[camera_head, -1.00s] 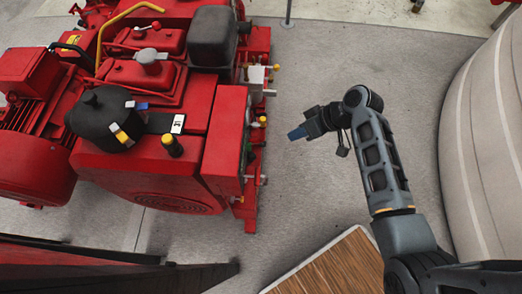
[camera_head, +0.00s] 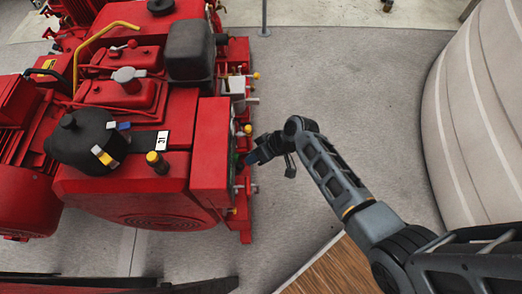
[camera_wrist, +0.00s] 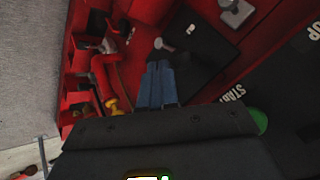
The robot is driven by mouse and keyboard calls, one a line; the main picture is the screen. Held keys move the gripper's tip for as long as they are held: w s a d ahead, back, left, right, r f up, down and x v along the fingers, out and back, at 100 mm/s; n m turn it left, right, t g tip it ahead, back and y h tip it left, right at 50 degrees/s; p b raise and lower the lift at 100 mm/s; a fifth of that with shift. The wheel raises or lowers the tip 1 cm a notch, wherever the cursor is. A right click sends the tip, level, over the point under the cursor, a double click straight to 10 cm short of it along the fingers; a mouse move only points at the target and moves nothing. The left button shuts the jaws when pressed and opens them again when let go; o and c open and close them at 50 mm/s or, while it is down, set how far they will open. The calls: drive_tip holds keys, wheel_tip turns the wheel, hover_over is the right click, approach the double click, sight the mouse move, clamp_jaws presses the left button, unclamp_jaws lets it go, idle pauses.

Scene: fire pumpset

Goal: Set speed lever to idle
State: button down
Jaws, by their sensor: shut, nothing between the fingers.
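My gripper (camera_head: 252,158) is at the right side of the red pump engine (camera_head: 208,150) in the head view. Its blue fingers (camera_wrist: 160,82) are shut and empty in the wrist view, pointing at a black plate (camera_wrist: 205,52) on the red panel. A small grey lever or pin (camera_wrist: 164,44) sticks out on this plate just beyond the fingertips; I cannot tell whether they touch. A second grey lever (camera_wrist: 236,12) is at the top right. I cannot tell which one is the speed lever. The panel face is hidden in the head view.
A green button (camera_wrist: 258,121) and white START lettering (camera_wrist: 232,93) are right of the fingers. A yellow-tipped part (camera_wrist: 113,106) is on the left. Yellow knobs (camera_head: 248,129) stick out from the engine's side. Grey floor (camera_head: 350,80) is free between engine and striped object (camera_head: 470,130).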

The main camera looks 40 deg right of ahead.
drive_tip(key=shift+a, duration=0.25)
drive_tip(key=shift+s+a+f+t+h, duration=0.15)
drive_tip(key=shift+s+a+t, duration=0.15)
drive_tip(key=shift+s, duration=0.15)
drive_tip(key=shift+s+a+f+t+h, duration=0.1)
drive_tip(key=shift+s+a+t+h, duration=0.15)
drive_tip(key=shift+s, duration=0.2)
drive_tip(key=shift+w, duration=0.1)
drive_tip(key=shift+w+d+r+b, duration=0.1)
drive_tip(key=shift+w+d+b, duration=0.25)
drive_tip(key=shift+w+d, duration=0.15)
